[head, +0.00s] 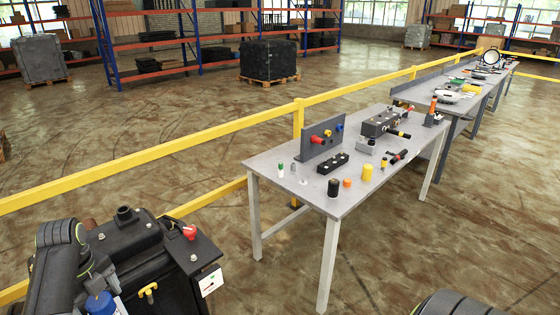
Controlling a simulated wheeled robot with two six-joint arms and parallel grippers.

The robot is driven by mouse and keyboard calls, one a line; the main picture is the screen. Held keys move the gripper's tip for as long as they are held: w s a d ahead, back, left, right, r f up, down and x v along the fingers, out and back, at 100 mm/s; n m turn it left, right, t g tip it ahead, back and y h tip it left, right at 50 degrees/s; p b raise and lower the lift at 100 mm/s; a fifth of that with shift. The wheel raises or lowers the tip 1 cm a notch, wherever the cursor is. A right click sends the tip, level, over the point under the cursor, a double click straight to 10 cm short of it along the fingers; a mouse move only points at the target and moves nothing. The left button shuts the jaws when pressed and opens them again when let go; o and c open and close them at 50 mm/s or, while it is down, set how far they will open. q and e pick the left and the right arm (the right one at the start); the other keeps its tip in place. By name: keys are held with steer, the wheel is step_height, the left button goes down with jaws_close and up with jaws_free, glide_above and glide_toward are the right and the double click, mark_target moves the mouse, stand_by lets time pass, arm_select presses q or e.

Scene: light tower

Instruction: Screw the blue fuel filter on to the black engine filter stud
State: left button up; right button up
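The blue fuel filter (100,303) shows at the bottom edge at lower left, beside my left arm (55,265) and in front of the black engine (137,245). Only its upper part is in view. My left arm reaches in at the left edge, close against the engine. Its fingertips cannot be made out, so I cannot tell whether they touch the filter. The filter stud cannot be made out on the engine. Only a dark rounded part of my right arm (455,303) shows at the bottom right; its gripper is out of view.
The engine carries a red knob (190,232), a yellow handle (148,290) and a black neck (125,215). A yellow rail (230,124) runs behind it. A grey workbench (270,160) with several small parts stands to the right. Open floor lies between the bench and my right arm.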

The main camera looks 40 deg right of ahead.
arm_select(q)
steer(key=n, duration=0.4)
steer(key=shift+n, duration=0.3)
steer(key=n, duration=0.8)
steer(key=shift+s, duration=0.1)
steer(key=n, duration=0.3)
steer(key=shift+n, duration=0.3)
steer(key=shift+c, duration=0.2)
stand_by(0.3)
steer(key=shift+r, duration=0.1)
steer(key=c, duration=1.2)
steer(key=o, duration=1.2)
steer(key=shift+o, duration=0.2)
